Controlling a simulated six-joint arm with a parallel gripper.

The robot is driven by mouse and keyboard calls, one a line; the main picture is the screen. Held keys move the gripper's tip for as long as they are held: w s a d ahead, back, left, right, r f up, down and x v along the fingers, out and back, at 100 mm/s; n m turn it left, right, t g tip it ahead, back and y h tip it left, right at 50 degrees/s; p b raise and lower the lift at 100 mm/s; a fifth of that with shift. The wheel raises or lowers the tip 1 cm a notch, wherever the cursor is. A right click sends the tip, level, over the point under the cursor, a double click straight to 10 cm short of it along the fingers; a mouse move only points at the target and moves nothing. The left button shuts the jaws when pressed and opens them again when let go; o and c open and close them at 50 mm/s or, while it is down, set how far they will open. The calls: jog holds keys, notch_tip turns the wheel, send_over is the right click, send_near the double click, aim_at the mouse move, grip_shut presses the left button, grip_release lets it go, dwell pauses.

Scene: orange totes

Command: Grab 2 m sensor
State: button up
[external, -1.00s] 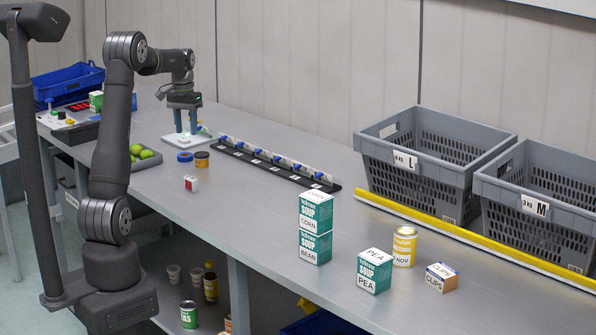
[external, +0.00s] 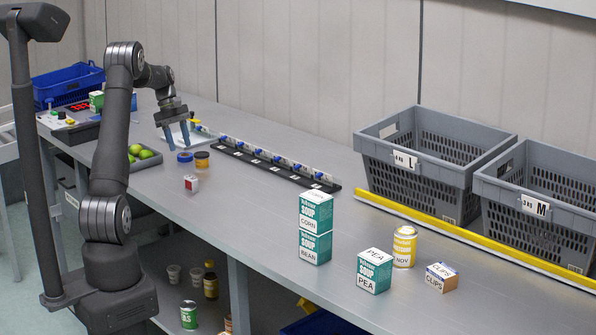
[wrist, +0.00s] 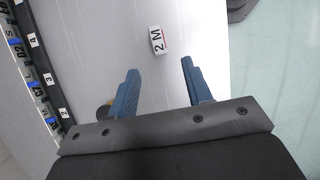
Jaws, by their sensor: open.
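The 2 M sensor is a small block with a white face marked "2 M" and a red stripe (wrist: 158,40). It lies on the bench ahead of my fingers in the wrist view, apart from them. In the external view it appears to be the small red and white box (external: 191,183) near the bench's front edge. My gripper (external: 177,144) is open and empty, pointing down above the bench, farther back along it than the block. Its two blue fingers (wrist: 159,78) are spread apart in the wrist view.
A blue-lidded jar (external: 185,157) and a yellowish jar (external: 202,159) stand beside the block. A numbered rack (external: 270,163) runs along the bench behind. Soup boxes (external: 315,228) stand to the right. Grey totes (external: 435,160) are at the back right. Bench around the block is clear.

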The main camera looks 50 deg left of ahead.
aim_at(190, 178)
jog(key=x, duration=1.3)
jog(key=shift+w+a+f, duration=0.15)
jog(key=shift+w, duration=0.1)
grip_shut()
